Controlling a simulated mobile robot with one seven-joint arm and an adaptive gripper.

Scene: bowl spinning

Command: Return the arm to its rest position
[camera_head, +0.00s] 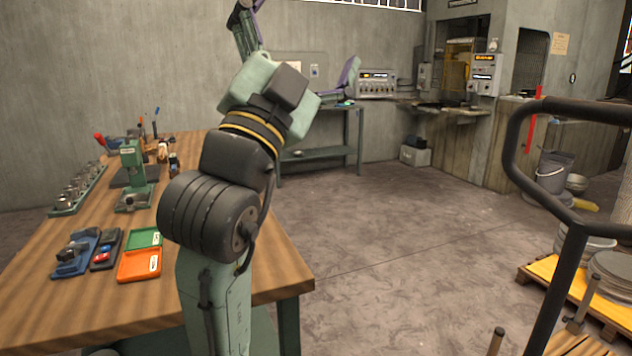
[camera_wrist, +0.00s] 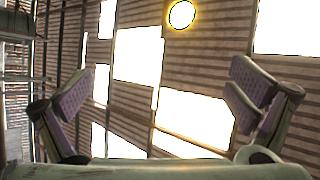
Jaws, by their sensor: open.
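My arm rises in front of the wooden workbench (camera_head: 90,295) in the head view, bent at its thick dark joint. My gripper (camera_head: 300,40) is at the upper end, with its two purple-padded fingers spread wide apart. The top of the left finger is cut off by the picture's upper edge. In the wrist view my gripper (camera_wrist: 165,100) is open and empty, its fingers at the left and right.
The workbench holds a green press (camera_head: 132,175), a green tray (camera_head: 144,238), an orange tray (camera_head: 139,265) and small tools. A side table (camera_head: 325,153) stands at the back wall. Black railing (camera_head: 560,270) and a yellow pallet (camera_head: 545,270) are at right. The middle floor is clear.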

